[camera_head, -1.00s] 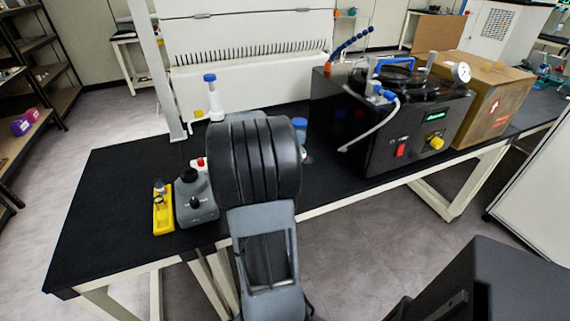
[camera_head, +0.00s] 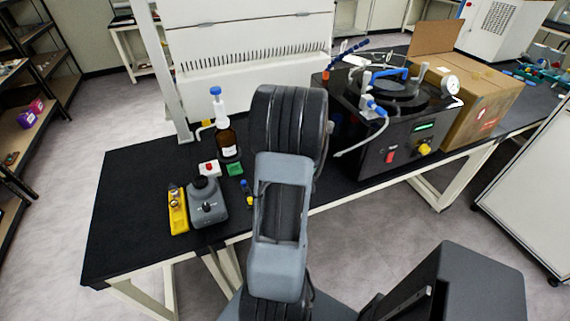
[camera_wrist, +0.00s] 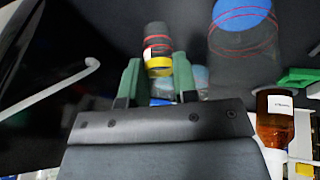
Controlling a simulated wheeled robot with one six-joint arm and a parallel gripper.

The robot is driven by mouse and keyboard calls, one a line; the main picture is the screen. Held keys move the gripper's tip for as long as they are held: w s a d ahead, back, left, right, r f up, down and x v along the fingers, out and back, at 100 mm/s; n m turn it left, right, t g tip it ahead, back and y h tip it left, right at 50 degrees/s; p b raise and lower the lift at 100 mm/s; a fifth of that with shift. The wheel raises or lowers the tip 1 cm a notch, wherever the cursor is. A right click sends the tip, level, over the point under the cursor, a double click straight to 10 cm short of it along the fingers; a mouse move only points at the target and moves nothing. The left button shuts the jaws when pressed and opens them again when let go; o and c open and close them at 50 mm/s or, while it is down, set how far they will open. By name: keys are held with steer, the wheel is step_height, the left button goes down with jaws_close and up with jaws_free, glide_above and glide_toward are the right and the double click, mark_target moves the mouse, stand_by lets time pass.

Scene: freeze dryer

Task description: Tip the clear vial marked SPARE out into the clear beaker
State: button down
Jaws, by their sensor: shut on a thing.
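My gripper (camera_wrist: 155,68) shows in the wrist view with its two green fingers closed around a small vial (camera_wrist: 157,42). The vial has a dark end, red rings, a white label and a yellow band; the label is too small to read. To its right is a clear, round-walled vessel (camera_wrist: 243,42) with red rings and a blue disc; I cannot tell for sure whether it is the beaker. The vial is beside it, apart in the picture. A pale blue, clear thing (camera_wrist: 201,77) is partly hidden behind the right finger. In the head view my arm hides the gripper and vial.
On the black bench (camera_head: 125,225) stand an amber bottle (camera_head: 227,140), a green block (camera_head: 235,169), a grey mixer (camera_head: 207,205) and a yellow rack (camera_head: 178,212). The black freeze dryer (camera_head: 372,150) and a cardboard box (camera_head: 478,105) are right. The bench's left end is clear.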

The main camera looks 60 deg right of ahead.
steer(key=shift+s+r+p, duration=0.2)
steer(key=shift+r+p, duration=0.1)
steer(key=shift+p, duration=0.25)
steer(key=shift+d+f, duration=0.1)
steer(key=shift+f, duration=0.1)
steer(key=shift+s+d+t+y+p, duration=0.15)
steer(key=shift+s+t+y+p, duration=0.2)
steer(key=shift+p, duration=0.55)
steer(key=shift+d+f+b, duration=0.1)
steer(key=shift+f+b, duration=0.25)
steer(key=shift+b, duration=0.05)
steer(key=shift+s+d+t+b, duration=0.15)
steer(key=shift+s+t+b, duration=0.15)
steer(key=shift+t+b, duration=0.25)
steer(key=shift+d+f+y+b, duration=0.15)
steer(key=shift+f+y+b, duration=0.1)
steer(key=shift+b, duration=0.35)
steer(key=shift+s+r+b, duration=0.1)
steer(key=shift+s+b, duration=0.1)
steer(key=shift+b, duration=0.6)
steer(key=shift+s+r+m+t+b, duration=0.15)
steer(key=shift+r+m+t+b, duration=0.2)
steer(key=shift+b, duration=0.35)
